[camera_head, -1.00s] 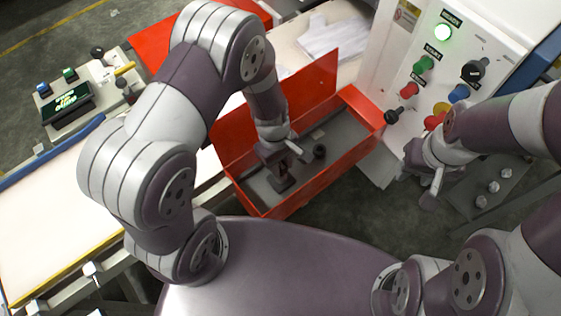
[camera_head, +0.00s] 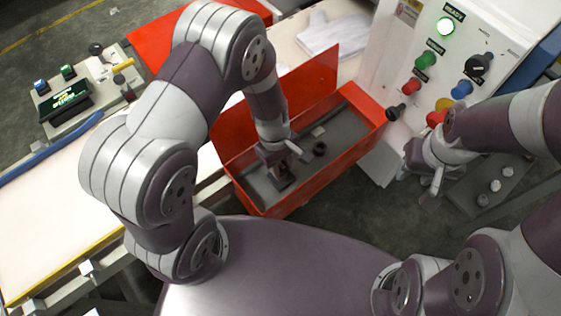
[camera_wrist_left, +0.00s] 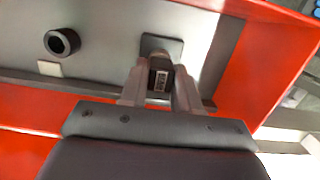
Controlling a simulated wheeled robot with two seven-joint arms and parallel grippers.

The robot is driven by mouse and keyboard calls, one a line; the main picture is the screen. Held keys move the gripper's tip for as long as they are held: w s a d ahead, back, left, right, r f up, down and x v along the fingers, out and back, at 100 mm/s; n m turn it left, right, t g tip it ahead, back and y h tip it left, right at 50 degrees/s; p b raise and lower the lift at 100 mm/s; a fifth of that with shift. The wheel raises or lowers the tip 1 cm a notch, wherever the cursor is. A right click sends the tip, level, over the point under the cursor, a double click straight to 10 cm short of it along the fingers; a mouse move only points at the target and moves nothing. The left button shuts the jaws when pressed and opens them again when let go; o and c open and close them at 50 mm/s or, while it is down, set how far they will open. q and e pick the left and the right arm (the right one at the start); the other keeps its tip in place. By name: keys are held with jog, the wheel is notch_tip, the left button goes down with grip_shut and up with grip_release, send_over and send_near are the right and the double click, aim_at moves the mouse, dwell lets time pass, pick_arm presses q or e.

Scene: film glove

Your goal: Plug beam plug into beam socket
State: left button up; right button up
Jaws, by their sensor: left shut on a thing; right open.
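My left gripper (camera_head: 279,166) reaches down into the open red box and is shut on the beam plug, a small dark block with a white printed label (camera_wrist_left: 160,82), which shows between the two fingers in the left wrist view. A dark square base (camera_wrist_left: 161,45), possibly the beam socket, lies on the grey box floor right behind the plug. I cannot tell whether plug and base are joined or only lined up. A black round ring (camera_wrist_left: 62,42) sits on the floor to the left. My right gripper (camera_head: 432,187) is open and empty, below the control panel.
The red box walls (camera_head: 310,187) stand close around the left gripper. A white control panel (camera_head: 440,70) with coloured buttons and a lit green lamp is at the right. A console (camera_head: 65,100) and a pale conveyor belt (camera_head: 60,215) are at the left.

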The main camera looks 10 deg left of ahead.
pick_arm(q)
jog(key=shift+f, duration=0.15)
jog(key=o, duration=1.1)
jog(key=r+p, duration=0.1)
jog(key=r, duration=0.3)
jog(key=a+r, duration=0.1)
jog(key=r, duration=0.3)
jog(key=w+r+p, duration=0.1)
jog(key=r, duration=0.3)
jog(key=shift+a+r+p, duration=0.3)
